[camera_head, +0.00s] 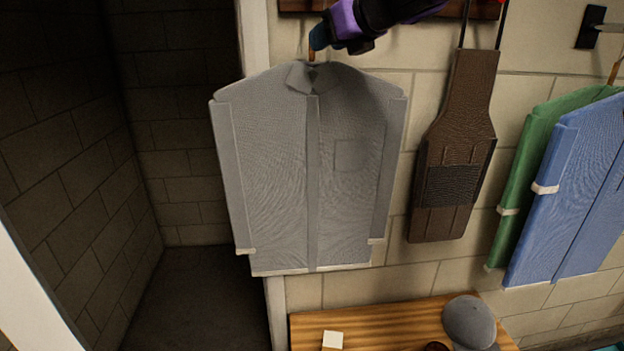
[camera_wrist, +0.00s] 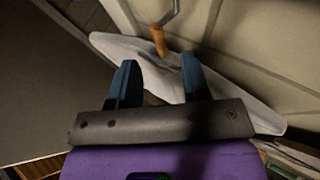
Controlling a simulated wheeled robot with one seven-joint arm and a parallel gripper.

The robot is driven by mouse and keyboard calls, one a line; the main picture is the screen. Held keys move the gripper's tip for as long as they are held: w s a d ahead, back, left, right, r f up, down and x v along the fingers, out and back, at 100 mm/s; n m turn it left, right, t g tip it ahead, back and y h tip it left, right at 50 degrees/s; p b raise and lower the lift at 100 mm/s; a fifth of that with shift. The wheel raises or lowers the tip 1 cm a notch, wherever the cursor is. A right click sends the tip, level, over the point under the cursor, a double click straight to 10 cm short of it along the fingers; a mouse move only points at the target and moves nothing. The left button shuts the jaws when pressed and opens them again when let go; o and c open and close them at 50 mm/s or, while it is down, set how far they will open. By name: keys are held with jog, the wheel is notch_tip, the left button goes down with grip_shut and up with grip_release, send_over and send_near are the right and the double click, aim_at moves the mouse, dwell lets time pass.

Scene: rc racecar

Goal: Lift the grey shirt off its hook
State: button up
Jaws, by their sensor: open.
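The grey shirt (camera_head: 275,170) hangs upright against the block wall in the head view, with its collar at the top and a pocket on its right half. A wooden hanger piece (camera_head: 311,55) rises from the collar. My gripper (camera_head: 314,40) is just above the collar. In the wrist view, my gripper (camera_wrist: 158,82) has its two blue fingers apart with nothing held between them. The shirt (camera_wrist: 115,47) lies beyond the fingers there, and the wooden hanger end (camera_wrist: 159,40) with a metal hook (camera_wrist: 170,12) shows ahead of them.
A brown apron-like garment (camera_head: 455,150) hangs to the right, then green (camera_head: 535,150) and blue (camera_head: 575,190) shirts. A wooden bench (camera_head: 390,322) below bears a grey cap (camera_head: 468,322) and a white block (camera_head: 333,340). A dark doorway opens at left.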

aim_at(314, 61)
jog(key=shift+x, duration=2.3)
jog(key=shift+w+r, duration=0.1)
jog(key=shift+r, duration=0.05)
grip_shut()
